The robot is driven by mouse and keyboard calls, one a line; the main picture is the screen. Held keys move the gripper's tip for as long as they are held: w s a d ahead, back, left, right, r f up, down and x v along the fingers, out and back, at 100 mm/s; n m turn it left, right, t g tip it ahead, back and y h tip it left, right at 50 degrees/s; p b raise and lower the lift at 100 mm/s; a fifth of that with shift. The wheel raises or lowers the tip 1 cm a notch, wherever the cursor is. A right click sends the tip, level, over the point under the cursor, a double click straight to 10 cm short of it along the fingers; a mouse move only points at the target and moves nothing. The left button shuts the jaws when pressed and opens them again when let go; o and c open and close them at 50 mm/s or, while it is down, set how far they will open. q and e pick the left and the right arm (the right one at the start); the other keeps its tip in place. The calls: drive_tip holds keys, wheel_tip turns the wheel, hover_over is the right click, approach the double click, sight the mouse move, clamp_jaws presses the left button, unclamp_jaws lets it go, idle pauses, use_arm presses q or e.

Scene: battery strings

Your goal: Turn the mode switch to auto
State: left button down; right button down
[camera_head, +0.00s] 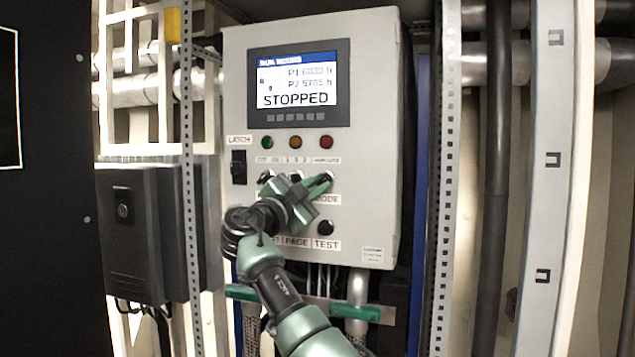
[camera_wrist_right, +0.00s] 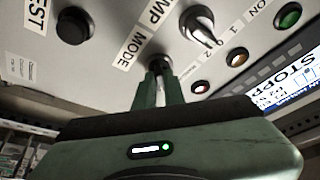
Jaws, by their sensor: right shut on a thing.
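The grey control panel (camera_head: 370,150) stands upright in front of me, with a lit screen (camera_head: 297,83) that reads STOPPED. The mode switch is a small dark knob (camera_head: 327,176) at the right of a row, above the label MODE. My right gripper (camera_head: 321,186) reaches up from below, and its green fingers are shut on this knob. In the right wrist view the mode switch (camera_wrist_right: 159,66) sits between the fingertips (camera_wrist_right: 160,84), beside its MODE label. The fingers cover much of the knob, and I cannot read which position it points to. My left gripper is not in view.
The pump selector knob (camera_wrist_right: 198,22) sits close beside the mode switch. A black TEST button (camera_head: 326,228) is below it. Green, amber and red lamps (camera_head: 326,142) are above. A LATCH switch (camera_head: 238,166) is at the panel's left. Metal uprights (camera_head: 443,200) flank the panel.

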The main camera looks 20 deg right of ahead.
idle(0.3)
drive_tip(key=c, duration=1.5)
unclamp_jaws()
drive_tip(key=b+v, duration=0.5)
drive_tip(key=v, duration=0.3)
drive_tip(key=shift+d, duration=0.1)
